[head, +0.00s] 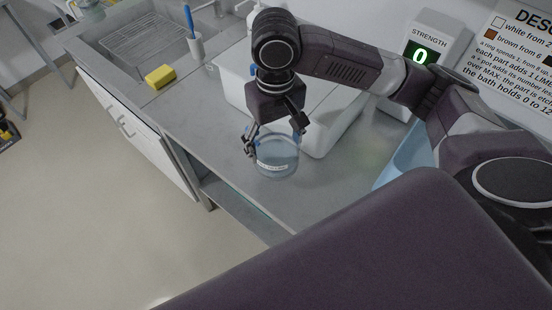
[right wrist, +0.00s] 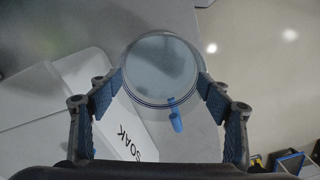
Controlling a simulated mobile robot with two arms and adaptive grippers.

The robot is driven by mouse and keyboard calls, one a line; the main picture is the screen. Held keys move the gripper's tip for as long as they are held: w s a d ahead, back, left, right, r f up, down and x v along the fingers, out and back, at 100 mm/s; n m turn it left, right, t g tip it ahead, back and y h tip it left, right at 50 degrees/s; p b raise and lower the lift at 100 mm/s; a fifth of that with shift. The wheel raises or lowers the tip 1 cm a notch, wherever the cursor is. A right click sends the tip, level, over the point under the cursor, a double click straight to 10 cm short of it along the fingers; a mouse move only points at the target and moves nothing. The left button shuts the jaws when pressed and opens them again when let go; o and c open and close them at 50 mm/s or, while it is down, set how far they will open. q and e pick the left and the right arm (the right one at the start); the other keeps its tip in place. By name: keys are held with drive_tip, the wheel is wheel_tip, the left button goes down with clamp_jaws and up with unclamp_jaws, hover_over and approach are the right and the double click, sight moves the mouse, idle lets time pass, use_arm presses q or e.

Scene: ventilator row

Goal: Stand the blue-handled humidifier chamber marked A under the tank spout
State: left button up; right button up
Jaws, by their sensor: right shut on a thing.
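The clear, round humidifier chamber (head: 277,160) is near the counter's front edge in the head view, with a small label on its side. The letter on it is too small to read. My right gripper (head: 275,143) is shut on it, one finger on each side. In the right wrist view the chamber (right wrist: 162,70) is between the finger pads of the gripper (right wrist: 160,92), and its blue handle (right wrist: 176,116) points toward the wrist. I cannot tell whether its base touches the counter. No tank spout can be made out. My left gripper is not in view.
A white box (head: 335,130) stands right behind the chamber; the right wrist view shows SOAK on it (right wrist: 118,125). A STRENGTH display (head: 421,50) reads 0. A yellow sponge (head: 160,76), a brush holder (head: 195,43) and a drainboard (head: 148,42) are farther left. The counter (head: 215,125) between is clear.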

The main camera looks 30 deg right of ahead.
sight(276, 158)
drive_tip(key=shift+f, duration=3.5)
drive_tip(key=o, duration=1)
drive_tip(key=shift+f, duration=0.15)
drive_tip(key=o, duration=0.5)
drive_tip(key=shift+c, duration=0.2)
